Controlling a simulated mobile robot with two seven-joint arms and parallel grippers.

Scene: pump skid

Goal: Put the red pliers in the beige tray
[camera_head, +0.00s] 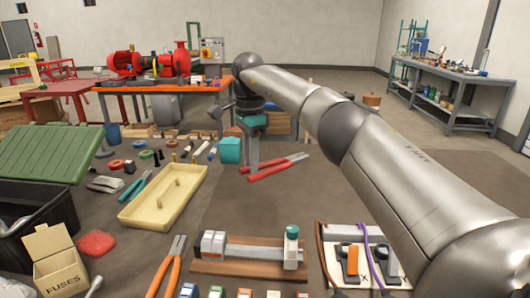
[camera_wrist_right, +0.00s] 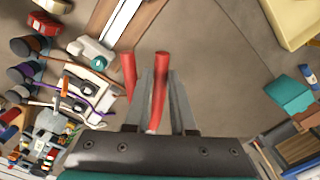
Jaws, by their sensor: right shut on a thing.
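The red pliers (camera_head: 275,170) are in my right gripper (camera_head: 252,166), held out beyond the beige tray and to its right. Their handles point left and their metal jaws point right in the head view. In the right wrist view, the red handles (camera_wrist_right: 160,75) show at the fingers (camera_wrist_right: 160,100), one between them and one beside them. The fingers are shut on the pliers. The beige tray (camera_head: 143,213) lies at left centre, with a small upright peg inside. Its corner shows at the upper right of the wrist view (camera_wrist_right: 291,35). My left gripper is not in view.
Teal-handled pliers (camera_head: 134,188) lie left of the tray, and orange-handled pliers (camera_head: 168,268) lie in front of it. A teal block (camera_head: 230,150) stands beside my right gripper. A fuse box (camera_head: 57,262) and a wooden board with a clamp (camera_head: 248,256) are nearer. Bare surface separates tray and pliers.

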